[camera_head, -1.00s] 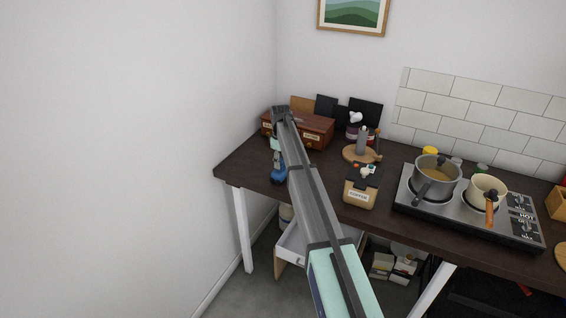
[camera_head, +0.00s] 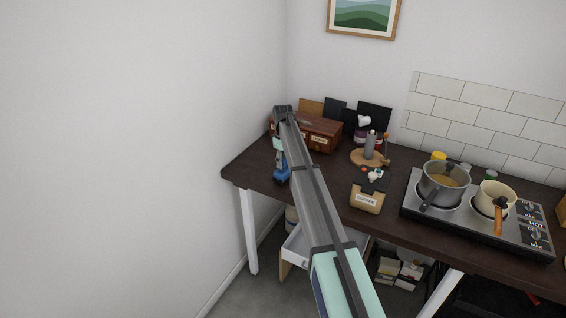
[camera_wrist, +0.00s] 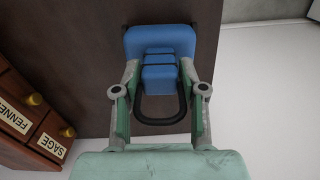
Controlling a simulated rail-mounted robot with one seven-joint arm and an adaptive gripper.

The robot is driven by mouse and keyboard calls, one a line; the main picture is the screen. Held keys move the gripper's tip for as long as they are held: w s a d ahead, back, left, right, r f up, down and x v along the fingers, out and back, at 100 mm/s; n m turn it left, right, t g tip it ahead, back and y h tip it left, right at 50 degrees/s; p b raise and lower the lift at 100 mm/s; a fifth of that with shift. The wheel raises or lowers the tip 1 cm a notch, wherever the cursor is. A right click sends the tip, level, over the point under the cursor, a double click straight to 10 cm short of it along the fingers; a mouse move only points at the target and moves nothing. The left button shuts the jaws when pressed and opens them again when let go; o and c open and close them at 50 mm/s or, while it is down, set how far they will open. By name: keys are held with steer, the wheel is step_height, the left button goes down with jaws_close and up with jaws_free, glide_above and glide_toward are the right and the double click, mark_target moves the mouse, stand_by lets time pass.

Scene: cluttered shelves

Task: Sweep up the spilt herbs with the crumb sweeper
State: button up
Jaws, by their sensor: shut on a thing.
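My gripper (camera_wrist: 158,100) is shut on a blue thing with a black looped handle, which looks like the crumb sweeper (camera_wrist: 160,42). In the wrist view its blue body lies beyond the fingertips, over the dark tabletop. In the head view the blue sweeper (camera_head: 282,174) is at the left end of the table, partly hidden by my arm. I cannot tell whether it touches the tabletop. No spilt herbs can be made out in either view.
A wooden drawer box (camera_head: 318,135) with labels stands at the back left; the wrist view shows its knobs (camera_wrist: 36,99). A coffee container (camera_head: 366,198), a round board (camera_head: 360,158) and a hob (camera_head: 425,220) with two pots stand to the right. A white drawer (camera_head: 297,245) is open below. The wall is close at left.

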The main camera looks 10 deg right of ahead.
steer(key=shift+r+p, duration=1.15)
steer(key=shift+r, duration=2.1)
steer(key=shift+f, duration=0.15)
